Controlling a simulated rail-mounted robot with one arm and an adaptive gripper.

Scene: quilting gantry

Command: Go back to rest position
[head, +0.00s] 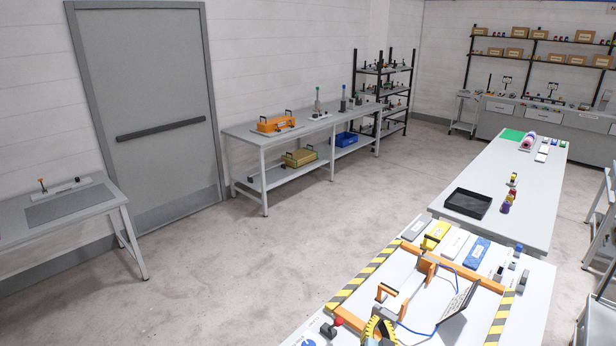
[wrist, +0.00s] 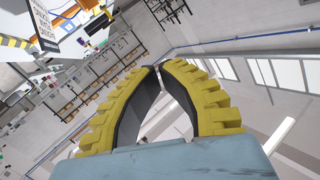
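My gripper (wrist: 158,69) has two curved yellow, ridged fingers with dark inner pads. Nothing is held. In the head view, part of a yellow ridged finger of my gripper (head: 378,328) shows at the bottom edge, over the near worktable (head: 530,300). The wrist view is tilted and looks out across the room, with windows on the right and a table corner at the upper left.
The near worktable carries an orange frame (head: 411,250) with striped edges, a blue cable and several small items. A table with a black tray (head: 467,203) stands behind it. A grey bench (head: 60,212) stands at left, a two-level bench (head: 250,138) along the wall. The floor between is clear.

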